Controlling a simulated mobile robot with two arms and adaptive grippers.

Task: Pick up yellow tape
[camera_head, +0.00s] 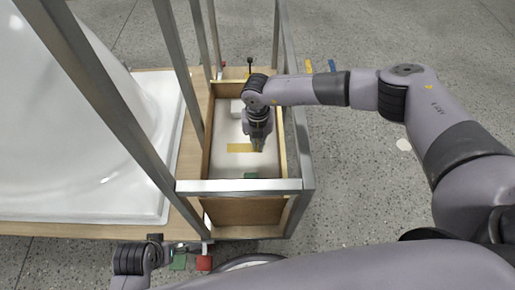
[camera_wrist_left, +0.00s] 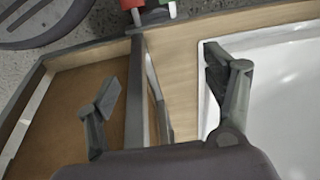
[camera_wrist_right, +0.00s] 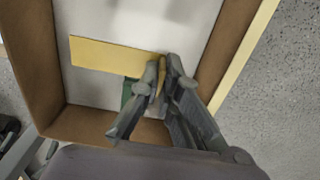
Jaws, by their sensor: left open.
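The yellow tape (camera_head: 240,148) is a flat strip on the pale floor of a wooden box beside the tub shell. It also shows in the right wrist view (camera_wrist_right: 105,54). My right gripper (camera_head: 258,148) reaches down into the box at the tape's right end. Its fingertips (camera_wrist_right: 163,62) are close together, with a yellow edge between them, so it looks shut on the tape. The tape still lies near the floor. My left gripper (camera_wrist_left: 165,80) is open and empty above a metal frame post and a wooden edge.
Metal posts and a front rail (camera_head: 240,186) frame the wooden box (camera_head: 197,150). A green piece (camera_head: 250,176) lies near the box's front wall. The white tub shell (camera_head: 75,120) stands left. Red (camera_head: 204,263) and green (camera_head: 178,263) pieces show at the front. Open floor lies right.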

